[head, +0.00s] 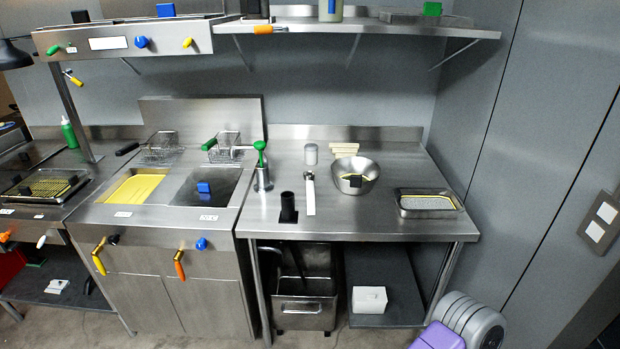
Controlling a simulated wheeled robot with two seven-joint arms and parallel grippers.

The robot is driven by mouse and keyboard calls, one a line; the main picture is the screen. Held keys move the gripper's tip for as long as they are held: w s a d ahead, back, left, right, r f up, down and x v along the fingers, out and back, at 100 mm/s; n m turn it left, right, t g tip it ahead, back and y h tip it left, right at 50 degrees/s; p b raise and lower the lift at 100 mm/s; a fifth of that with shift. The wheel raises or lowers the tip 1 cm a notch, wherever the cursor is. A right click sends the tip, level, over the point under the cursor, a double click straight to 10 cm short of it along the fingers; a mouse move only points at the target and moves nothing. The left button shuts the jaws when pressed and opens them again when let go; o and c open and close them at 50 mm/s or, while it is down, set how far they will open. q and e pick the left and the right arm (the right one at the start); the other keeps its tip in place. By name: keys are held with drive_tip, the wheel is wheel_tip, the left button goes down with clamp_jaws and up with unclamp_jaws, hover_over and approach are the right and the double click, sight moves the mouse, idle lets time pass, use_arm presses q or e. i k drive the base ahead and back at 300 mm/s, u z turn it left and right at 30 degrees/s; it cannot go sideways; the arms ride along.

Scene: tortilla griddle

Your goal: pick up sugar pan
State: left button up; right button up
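The sugar pan (430,214) is a shallow rectangular metal pan filled with pale grainy material. It sits flat near the right end of the steel table (350,222), close to the front edge, in the head view. Nothing covers it and nothing touches it from above. Neither gripper shows in the head view. A purple and grey part at the bottom right looks like a link of my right arm, below and in front of the table.
A round metal bowl (366,185) with a dark item in it stands left of the pan. A shaker (311,154), a pale stack (345,148) and a dark cylinder (288,206) stand farther left. The fryer (178,213) adjoins the table. A grey wall stands close at right.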

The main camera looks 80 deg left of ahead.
sight(412, 203)
drive_tip(key=u, duration=2.3)
drive_tip(key=k, duration=0.45)
drive_tip(key=u, duration=0.8)
drive_tip(key=i, duration=1.25)
drive_tip(key=z, duration=0.4)
